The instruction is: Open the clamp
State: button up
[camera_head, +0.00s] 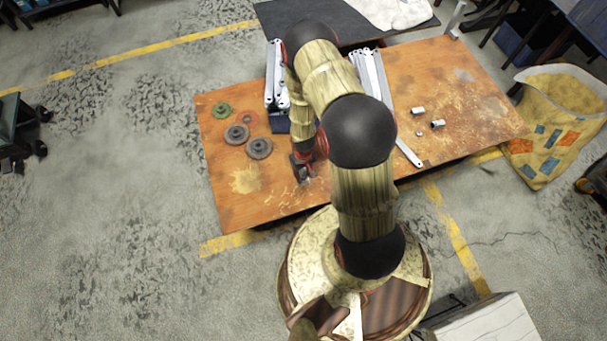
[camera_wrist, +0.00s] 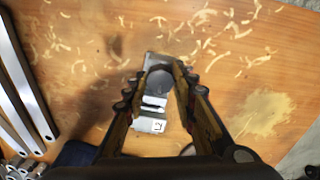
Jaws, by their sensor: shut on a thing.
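The clamp (camera_wrist: 153,125) lies on the wooden table, a light metal piece with a dark rounded part (camera_wrist: 160,82) towards its far end. In the wrist view my gripper (camera_wrist: 160,72) has one finger on each side of this dark part and is shut on it. In the head view my gripper (camera_head: 302,168) is low over the table's near left part, and the clamp is mostly hidden there by my arm. From these views I cannot tell how far the clamp is open.
The orange-brown table (camera_head: 460,90) bears metal strips (camera_head: 375,75) behind my arm and a strip stack (camera_head: 274,75) by a dark blue box (camera_head: 279,124). Grey discs (camera_head: 259,148) and a green disc (camera_head: 222,109) lie left. Small metal cylinders (camera_head: 418,110) lie right. Wood shavings (camera_wrist: 240,30) surround the clamp.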

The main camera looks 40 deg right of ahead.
jog(key=n, duration=0.6)
jog(key=shift+n, duration=0.3)
jog(key=n, duration=0.8)
jog(key=o, duration=1)
jog(key=shift+n, duration=0.3)
notch_tip(320, 180, up, 6)
jog(key=p, duration=0.5)
jog(key=shift+r+p, duration=0.1)
jog(key=shift+p, duration=0.2)
